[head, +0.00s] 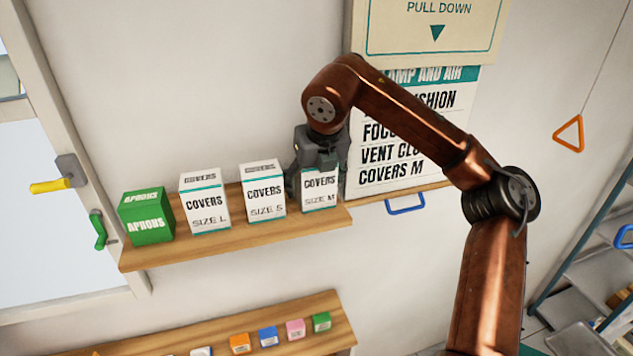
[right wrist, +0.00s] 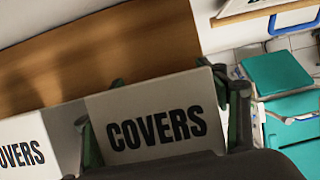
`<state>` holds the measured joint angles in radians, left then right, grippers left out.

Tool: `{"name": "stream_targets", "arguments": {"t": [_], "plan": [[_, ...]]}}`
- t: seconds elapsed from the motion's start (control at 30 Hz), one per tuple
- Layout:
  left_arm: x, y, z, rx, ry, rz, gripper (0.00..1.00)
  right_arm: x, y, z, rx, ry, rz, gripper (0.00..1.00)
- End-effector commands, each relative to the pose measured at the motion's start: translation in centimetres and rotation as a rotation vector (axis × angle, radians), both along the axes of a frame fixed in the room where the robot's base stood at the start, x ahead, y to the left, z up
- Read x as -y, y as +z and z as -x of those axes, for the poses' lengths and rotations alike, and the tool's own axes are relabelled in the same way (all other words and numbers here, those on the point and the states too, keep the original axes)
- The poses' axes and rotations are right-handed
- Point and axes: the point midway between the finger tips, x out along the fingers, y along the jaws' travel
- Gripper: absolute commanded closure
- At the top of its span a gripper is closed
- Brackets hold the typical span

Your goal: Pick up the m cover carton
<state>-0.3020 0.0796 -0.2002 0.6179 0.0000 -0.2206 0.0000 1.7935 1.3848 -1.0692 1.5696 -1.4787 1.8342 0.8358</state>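The m cover carton (head: 320,190) is a white box with teal edging, marked "COVERS SIZE M". It stands upright at the right end of the upper wooden shelf (head: 240,238). My right gripper (head: 318,172) points down over it and hides its top in the head view. In the right wrist view the carton (right wrist: 155,130) lies between the fingers of my gripper (right wrist: 165,130), one on each side. The fingers are very close to its sides, but I cannot tell whether both touch. My left gripper is not in view.
To the left stand the size S carton (head: 264,192), size L carton (head: 204,202) and green aprons box (head: 147,216). A poster (head: 400,150) is just right of the gripper. A lower shelf (head: 335,335) holds several small coloured boxes. An orange triangular handle (head: 570,134) hangs at right.

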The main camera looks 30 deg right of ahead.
Motion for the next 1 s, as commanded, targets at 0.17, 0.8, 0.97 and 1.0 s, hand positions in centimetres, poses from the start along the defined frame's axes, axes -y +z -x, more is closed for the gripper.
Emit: {"name": "stream_targets", "arguments": {"t": [0.17,0.8,0.97,1.0], "plan": [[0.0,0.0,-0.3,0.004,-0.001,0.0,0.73,0.0,-0.1,0.0,-0.001,0.0,0.001,0.53],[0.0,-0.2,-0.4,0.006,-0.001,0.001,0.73,-0.1,1.9,-0.1,0.001,0.0,-0.001,0.62],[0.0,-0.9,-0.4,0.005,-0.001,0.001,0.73,-0.3,4.4,1.1,0.003,0.002,-0.001,0.62],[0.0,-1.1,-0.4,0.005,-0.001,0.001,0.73,-0.4,5.0,1.7,0.003,0.003,0.0,0.62]]}}
